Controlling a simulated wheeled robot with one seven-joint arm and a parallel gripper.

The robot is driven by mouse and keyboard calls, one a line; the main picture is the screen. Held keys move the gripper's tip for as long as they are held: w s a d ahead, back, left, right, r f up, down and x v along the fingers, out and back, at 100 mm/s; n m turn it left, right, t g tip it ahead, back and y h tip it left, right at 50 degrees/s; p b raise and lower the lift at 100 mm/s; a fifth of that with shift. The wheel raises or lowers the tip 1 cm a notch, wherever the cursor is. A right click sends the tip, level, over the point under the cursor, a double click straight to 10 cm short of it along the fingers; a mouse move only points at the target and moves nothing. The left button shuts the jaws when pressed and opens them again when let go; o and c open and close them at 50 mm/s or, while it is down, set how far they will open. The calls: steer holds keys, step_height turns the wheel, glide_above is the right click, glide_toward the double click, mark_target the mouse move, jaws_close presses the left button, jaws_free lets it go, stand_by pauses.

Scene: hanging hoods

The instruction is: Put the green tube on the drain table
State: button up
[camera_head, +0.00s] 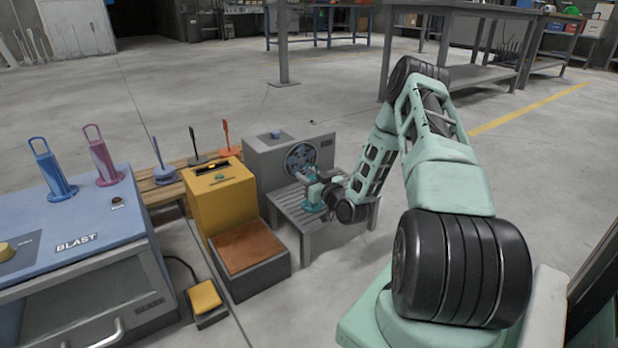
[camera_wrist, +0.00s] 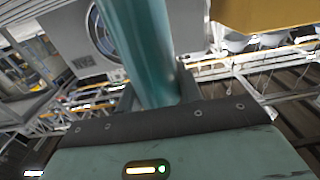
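The green tube is a teal cylinder. In the wrist view the tube (camera_wrist: 140,50) runs up from between the dark fingers of my gripper (camera_wrist: 157,92), which is shut on it. In the head view the tube (camera_head: 312,196) is small and partly hidden by my gripper (camera_head: 326,190). It is over the drain table (camera_head: 347,216), a low grey slatted table. Its wide base shows close to the slats, but I cannot tell whether it touches them.
A grey housing with a fan (camera_head: 300,157) backs the drain table. To the left stand a yellow box (camera_head: 222,195), a wooden slatted bench (camera_head: 170,190) with several upright hooked pieces, and a blue BLAST cabinet (camera_head: 75,215) carrying a blue tube (camera_head: 52,172) and a pink tube (camera_head: 104,160).

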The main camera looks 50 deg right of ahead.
steer(key=o, duration=0.4)
